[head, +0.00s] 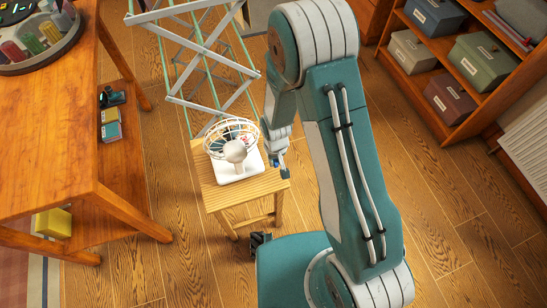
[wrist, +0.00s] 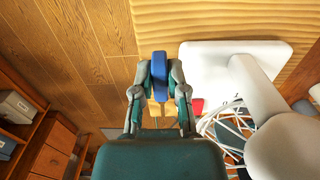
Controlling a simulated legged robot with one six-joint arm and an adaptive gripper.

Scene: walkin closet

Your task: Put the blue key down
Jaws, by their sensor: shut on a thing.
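The blue key (wrist: 160,68) is held upright in the picture between the two fingertips of my gripper (wrist: 159,82) in the wrist view. My gripper (head: 278,158) is shut on it in the head view, where a bit of blue (head: 284,172) shows at its tip. It is at the right edge of a small wooden stool (head: 218,196), close beside a white fan (head: 236,150) that stands on the stool. I cannot tell whether the key touches the stool top.
The fan's white base (wrist: 225,62) and wire cage lie close right of my gripper in the wrist view. A wooden table (head: 60,140) stands left. A white folding rack (head: 195,60) is behind the stool. A shelf with boxes (head: 455,80) is right.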

